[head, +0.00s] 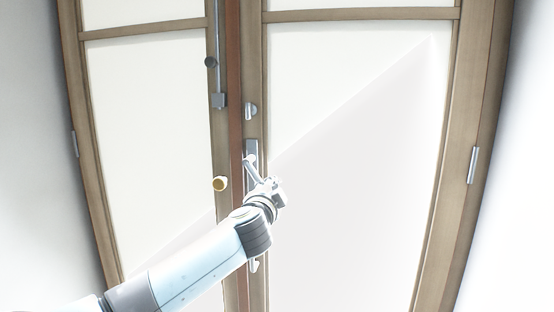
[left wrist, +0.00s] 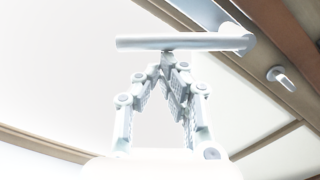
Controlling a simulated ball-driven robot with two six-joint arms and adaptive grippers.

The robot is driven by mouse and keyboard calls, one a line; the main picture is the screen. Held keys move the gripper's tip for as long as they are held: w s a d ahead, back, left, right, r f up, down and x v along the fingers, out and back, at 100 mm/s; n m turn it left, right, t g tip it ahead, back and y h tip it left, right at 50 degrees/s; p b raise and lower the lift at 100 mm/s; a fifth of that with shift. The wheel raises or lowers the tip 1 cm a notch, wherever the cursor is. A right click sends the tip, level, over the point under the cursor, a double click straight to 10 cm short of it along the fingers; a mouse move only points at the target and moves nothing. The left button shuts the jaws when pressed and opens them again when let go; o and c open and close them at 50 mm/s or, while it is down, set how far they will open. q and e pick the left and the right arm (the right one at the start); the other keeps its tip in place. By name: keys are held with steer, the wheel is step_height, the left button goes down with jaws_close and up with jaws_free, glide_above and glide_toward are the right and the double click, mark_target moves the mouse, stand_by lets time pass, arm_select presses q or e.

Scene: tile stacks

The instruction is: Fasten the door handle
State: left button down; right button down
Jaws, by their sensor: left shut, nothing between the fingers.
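The door handle (head: 251,152) is silver, a long plate with a lever, on the brown inner frame of the right door leaf (head: 350,150). Its lever (left wrist: 185,42) lies nearly level across the top of the left wrist view. My left gripper (head: 266,186) is at the lever in the head view and partly covers the handle plate. In the left wrist view its fingers (left wrist: 168,62) are shut and empty, tips meeting right at the lever's lower edge; I cannot tell whether they touch it. My right gripper is in neither view.
A silver turn piece (head: 251,111) sits above the handle. A brass knob (head: 220,184) and a vertical bolt rod (head: 219,62) are on the left door leaf (head: 150,120). White walls flank the brown frame.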

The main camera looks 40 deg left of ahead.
arm_select(q)
steer(key=shift+s+a+f+m+b, duration=0.25)
steer(key=shift+a+f+m, duration=0.3)
steer(key=shift+m, duration=0.5)
steer(key=shift+s+a+f+m+b, duration=0.15)
steer(key=shift+s+a+f+m, duration=0.4)
steer(key=shift+m, duration=0.55)
steer(key=shift+s+a+f+m+b, duration=0.2)
steer(key=shift+a+f+m, duration=0.3)
steer(key=shift+m, duration=0.55)
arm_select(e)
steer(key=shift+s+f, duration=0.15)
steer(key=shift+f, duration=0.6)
arm_select(q)
steer(key=shift+a+r, duration=0.1)
steer(key=shift+a, duration=0.05)
steer(key=shift+w, duration=0.1)
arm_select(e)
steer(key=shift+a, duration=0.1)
